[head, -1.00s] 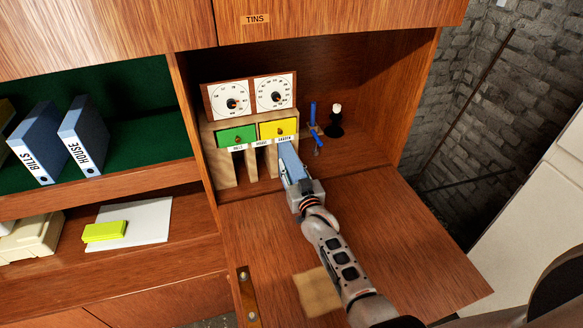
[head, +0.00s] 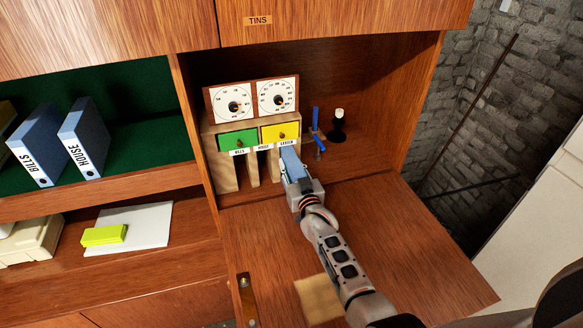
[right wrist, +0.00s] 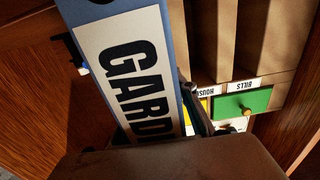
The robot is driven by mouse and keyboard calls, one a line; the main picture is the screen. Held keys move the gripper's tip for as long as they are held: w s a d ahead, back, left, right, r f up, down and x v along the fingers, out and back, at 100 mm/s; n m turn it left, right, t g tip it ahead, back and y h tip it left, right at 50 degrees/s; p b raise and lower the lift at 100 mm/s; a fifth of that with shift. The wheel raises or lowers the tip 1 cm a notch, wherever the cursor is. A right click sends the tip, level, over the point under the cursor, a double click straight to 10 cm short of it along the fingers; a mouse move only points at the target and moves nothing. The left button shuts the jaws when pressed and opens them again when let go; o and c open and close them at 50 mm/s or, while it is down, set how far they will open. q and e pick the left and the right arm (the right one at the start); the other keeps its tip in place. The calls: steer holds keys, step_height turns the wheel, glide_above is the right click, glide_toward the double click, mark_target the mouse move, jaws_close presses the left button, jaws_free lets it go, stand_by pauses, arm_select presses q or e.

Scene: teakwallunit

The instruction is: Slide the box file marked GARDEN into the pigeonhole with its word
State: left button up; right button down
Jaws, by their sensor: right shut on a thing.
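The blue GARDEN box file (head: 291,163) is held in my right gripper (head: 296,182), which is shut on it. In the right wrist view the file's white label (right wrist: 124,72) reads GARDEN, its lower end partly hidden. The file's far end is at the mouth of the pigeonhole under the GARDEN word strip (head: 288,144), below the yellow drawer (head: 280,131). How deep it sits inside is hidden. The wooden pigeonhole unit (head: 229,176) also has BILLS and HOUSE openings to the left, seen empty. My left gripper is not in view.
Blue files BILLS (head: 37,145) and HOUSE (head: 85,138) stand on the left shelf. A blue object (head: 317,132) and a dark bottle-like object (head: 337,125) stand right of the unit. The fold-down wooden flap (head: 400,240) is mostly clear beneath my arm.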

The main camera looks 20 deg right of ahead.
mark_target(291, 174)
steer(key=shift+w+b, duration=0.6)
steer(key=shift+w, duration=0.3)
steer(key=c, duration=1.5)
jaws_free()
steer(key=shift+r, duration=0.1)
steer(key=s, duration=1.2)
steer(key=shift+d, duration=0.2)
steer(key=shift+c, duration=0.6)
